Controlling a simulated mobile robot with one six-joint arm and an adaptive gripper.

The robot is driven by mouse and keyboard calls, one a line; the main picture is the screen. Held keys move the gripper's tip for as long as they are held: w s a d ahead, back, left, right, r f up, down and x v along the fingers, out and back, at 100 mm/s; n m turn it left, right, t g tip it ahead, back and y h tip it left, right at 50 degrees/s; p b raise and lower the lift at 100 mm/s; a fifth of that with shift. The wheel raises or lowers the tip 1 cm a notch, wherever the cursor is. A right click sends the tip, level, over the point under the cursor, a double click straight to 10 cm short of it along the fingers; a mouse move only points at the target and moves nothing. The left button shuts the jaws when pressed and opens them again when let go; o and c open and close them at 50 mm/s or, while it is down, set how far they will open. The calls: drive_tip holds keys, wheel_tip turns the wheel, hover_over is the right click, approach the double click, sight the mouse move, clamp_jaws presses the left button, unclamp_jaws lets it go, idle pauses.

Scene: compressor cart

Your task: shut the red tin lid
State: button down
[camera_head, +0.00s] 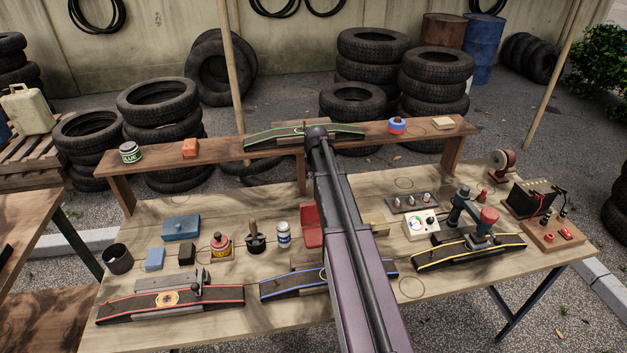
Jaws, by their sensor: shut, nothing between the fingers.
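A red object (311,228), which looks like the red tin with its lid raised, stands on the wooden workbench just left of my arm. My arm covers its right side, so I cannot tell the lid's exact angle. My arm reaches up from the bottom edge across the middle of the bench to a dark joint near the back shelf. My gripper does not show; it is hidden behind the arm or out of sight.
A white-labelled can (283,233) and a dark brush-like tool (255,238) stand left of the red object. Curved strips (170,301) lie along the front. A gauge box (421,227) and a black battery (533,200) stand right. A raised shelf (215,153) spans the back.

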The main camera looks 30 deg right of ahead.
drive_tip(key=shift+w+f+b, duration=0.2)
drive_tip(key=shift+f+b, duration=0.85)
drive_tip(key=shift+f, duration=0.1)
drive_tip(key=shift+w+f+b, duration=0.15)
drive_tip(key=shift+f+b, duration=0.9)
drive_tip(key=shift+f, duration=0.05)
drive_tip(key=shift+w+f+b, duration=0.2)
drive_tip(key=shift+f+b, duration=0.85)
drive_tip(key=shift+f, duration=0.1)
drive_tip(key=shift+s+a+r+p, duration=0.1)
drive_tip(key=shift+s+r+p, duration=0.05)
drive_tip(key=shift+s, duration=0.5)
drive_tip(key=shift+s+a+r+p, duration=0.1)
drive_tip(key=shift+s+p, duration=0.05)
drive_tip(key=shift+s, duration=0.5)
drive_tip(key=shift+s+a+r+p, duration=0.1)
drive_tip(key=shift+s+r+p, duration=0.05)
drive_tip(key=shift+s, duration=0.5)
drive_tip(key=shift+a, duration=0.25)
